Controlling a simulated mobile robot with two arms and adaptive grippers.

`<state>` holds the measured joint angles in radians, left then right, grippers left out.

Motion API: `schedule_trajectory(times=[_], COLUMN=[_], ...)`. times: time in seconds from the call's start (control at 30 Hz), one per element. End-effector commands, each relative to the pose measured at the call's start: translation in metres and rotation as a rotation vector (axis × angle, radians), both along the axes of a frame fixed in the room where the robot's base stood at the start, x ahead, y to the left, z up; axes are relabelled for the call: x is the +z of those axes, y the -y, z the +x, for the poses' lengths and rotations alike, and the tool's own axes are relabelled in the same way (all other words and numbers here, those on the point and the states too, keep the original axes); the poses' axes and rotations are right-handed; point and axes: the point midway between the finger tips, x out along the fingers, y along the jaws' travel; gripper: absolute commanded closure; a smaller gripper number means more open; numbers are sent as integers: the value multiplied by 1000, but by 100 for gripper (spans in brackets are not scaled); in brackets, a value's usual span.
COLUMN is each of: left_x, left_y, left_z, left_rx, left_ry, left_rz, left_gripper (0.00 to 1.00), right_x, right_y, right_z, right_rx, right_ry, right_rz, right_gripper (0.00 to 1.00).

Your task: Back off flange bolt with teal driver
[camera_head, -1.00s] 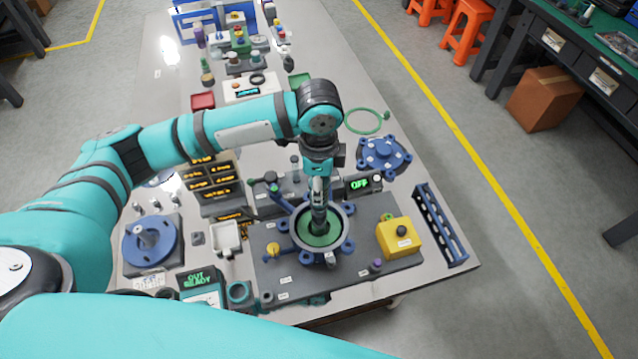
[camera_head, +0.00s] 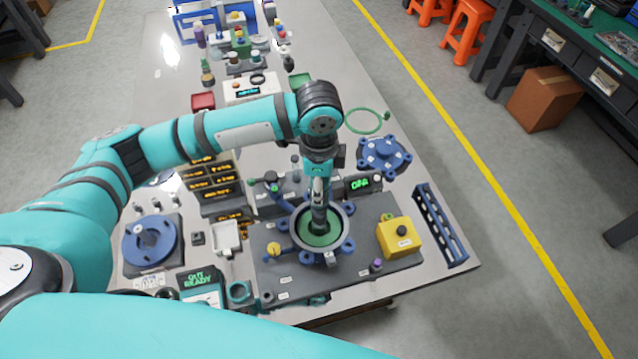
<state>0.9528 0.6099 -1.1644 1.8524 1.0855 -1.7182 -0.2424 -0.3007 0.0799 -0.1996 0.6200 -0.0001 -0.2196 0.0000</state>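The blue flange (camera_head: 345,248) with bolt lugs around its rim and a green inside sits on the dark grey base plate (camera_head: 372,270). My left gripper (camera_head: 319,212) points straight down over the flange opening, its lower end in front of the green inside. Seen from above, its fingers are too small and dark to tell whether they are open or hold anything. I cannot make out the teal driver for certain. A small teal cup-like holder (camera_head: 239,291) stands at the plate's left front corner. My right gripper is not in view.
A blue lid-like flange (camera_head: 384,153) lies behind. A small green-lit display (camera_head: 363,184) stands between.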

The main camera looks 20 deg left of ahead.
Motion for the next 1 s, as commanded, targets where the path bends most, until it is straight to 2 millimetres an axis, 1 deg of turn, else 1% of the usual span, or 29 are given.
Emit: schedule_trajectory(times=[1.0], left_x=[-13], left_y=[0], left_z=[0], left_rx=[0], left_ry=[1], left_rz=[-1], left_gripper=[100], right_x=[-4], right_y=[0], right_z=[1], right_rx=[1], right_ry=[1], right_rz=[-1], right_gripper=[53])
